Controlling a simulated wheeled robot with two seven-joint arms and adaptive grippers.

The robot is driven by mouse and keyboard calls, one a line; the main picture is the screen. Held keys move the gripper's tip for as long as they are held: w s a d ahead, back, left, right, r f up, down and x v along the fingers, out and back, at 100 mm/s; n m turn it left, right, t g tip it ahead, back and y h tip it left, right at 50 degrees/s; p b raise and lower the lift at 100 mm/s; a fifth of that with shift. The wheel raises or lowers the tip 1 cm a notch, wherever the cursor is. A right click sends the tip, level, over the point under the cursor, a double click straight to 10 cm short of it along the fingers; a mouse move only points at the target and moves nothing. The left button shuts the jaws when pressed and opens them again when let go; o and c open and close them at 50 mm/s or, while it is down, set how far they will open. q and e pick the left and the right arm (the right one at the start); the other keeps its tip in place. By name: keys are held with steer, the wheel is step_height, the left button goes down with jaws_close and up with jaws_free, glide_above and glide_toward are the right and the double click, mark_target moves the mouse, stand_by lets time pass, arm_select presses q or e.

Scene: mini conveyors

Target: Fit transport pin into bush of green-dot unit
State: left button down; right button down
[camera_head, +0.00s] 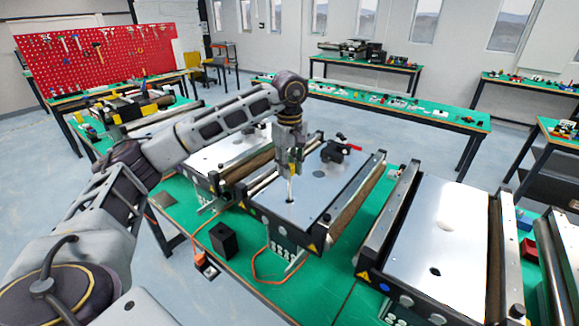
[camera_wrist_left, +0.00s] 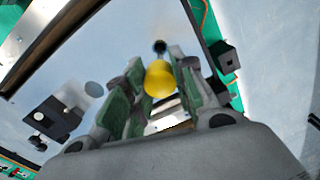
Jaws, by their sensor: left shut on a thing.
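The transport pin has a yellow knob (camera_wrist_left: 160,80), which sits between the fingers of my left gripper (camera_wrist_left: 155,85). In the head view this gripper (camera_head: 289,160) is shut on the pin, over the front part of the middle unit's metal plate (camera_head: 325,195). The pin (camera_head: 290,188) points down, roughly upright. A dark round spot (camera_wrist_left: 159,46) shows beyond the knob in the wrist view; I cannot tell whether it is the pin's tip or the bush, nor whether they touch. I cannot make out a green dot on any unit. My right gripper is not in view.
A black clamp-like part with a red end (camera_head: 340,150) stands at the plate's back. Another unit (camera_head: 440,240) with a dark hole is at the right. A black block (camera_head: 223,240) stands on the green table, front left. Cables lie in front.

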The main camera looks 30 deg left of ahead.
arm_select(q)
steer(key=shift+f+b, duration=2.1)
steer(key=shift+f, duration=1.1)
stand_by(2.2)
steer(key=c, duration=1.1)
jaws_free()
steer(key=o, duration=0.6)
steer(key=shift+c, duration=0.2)
steer(key=shift+r, duration=0.15)
steer(key=shift+r+p, duration=2.25)
steer(key=shift+r, duration=1.1)
